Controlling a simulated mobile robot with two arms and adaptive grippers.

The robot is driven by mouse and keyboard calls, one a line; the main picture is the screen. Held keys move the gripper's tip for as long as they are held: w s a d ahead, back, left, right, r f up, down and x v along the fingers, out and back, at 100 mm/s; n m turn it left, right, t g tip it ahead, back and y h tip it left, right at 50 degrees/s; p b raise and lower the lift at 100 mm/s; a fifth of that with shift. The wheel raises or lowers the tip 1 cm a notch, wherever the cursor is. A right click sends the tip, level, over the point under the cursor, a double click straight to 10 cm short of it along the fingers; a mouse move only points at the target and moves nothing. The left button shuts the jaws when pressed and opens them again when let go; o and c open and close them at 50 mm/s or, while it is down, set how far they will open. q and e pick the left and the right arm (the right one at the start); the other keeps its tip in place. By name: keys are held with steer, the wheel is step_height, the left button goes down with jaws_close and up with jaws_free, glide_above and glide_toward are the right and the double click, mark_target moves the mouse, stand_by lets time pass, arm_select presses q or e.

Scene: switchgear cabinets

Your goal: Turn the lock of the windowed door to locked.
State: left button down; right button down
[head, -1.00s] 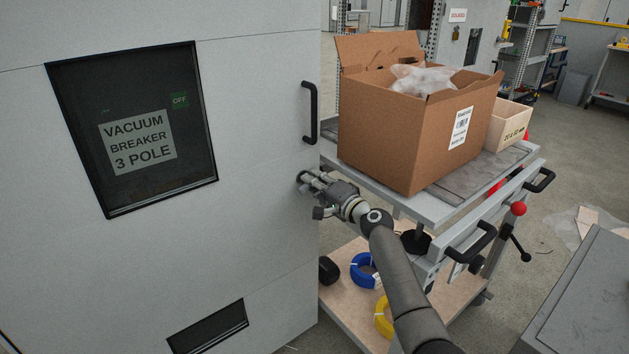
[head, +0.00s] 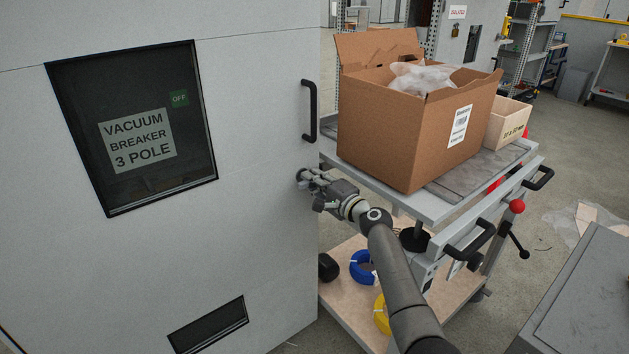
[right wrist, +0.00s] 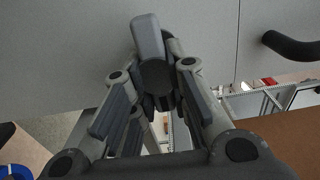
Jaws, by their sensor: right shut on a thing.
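The windowed door (head: 255,200) is a light grey cabinet door with a dark window (head: 150,125), behind which a label reads "VACUUM BREAKER 3 POLE". Its lock sits near the door's right edge, below the black handle (head: 309,111). In the right wrist view the lock (right wrist: 157,74) is a dark round piece with a grey tab pointing up and slightly left. My right gripper (head: 308,180) is at the lock, its fingers closed around it. The fingers hide most of the lock in the head view. My left gripper is out of view.
A cart (head: 432,208) stands just right of the door, carrying an open cardboard box (head: 405,135) and a smaller box (head: 508,122). Cable coils (head: 362,268) lie on its lower shelf. A grey surface (head: 585,295) is at the lower right. Floor shows between them.

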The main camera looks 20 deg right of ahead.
steer(key=c, duration=1.5)
jaws_free()
steer(key=shift+d, duration=0.1)
steer(key=shift+o, duration=0.6)
steer(key=shift+s, duration=0.1)
steer(key=v, duration=1.1)
steer(key=shift+s+d, duration=0.15)
steer(key=shift+s, duration=0.25)
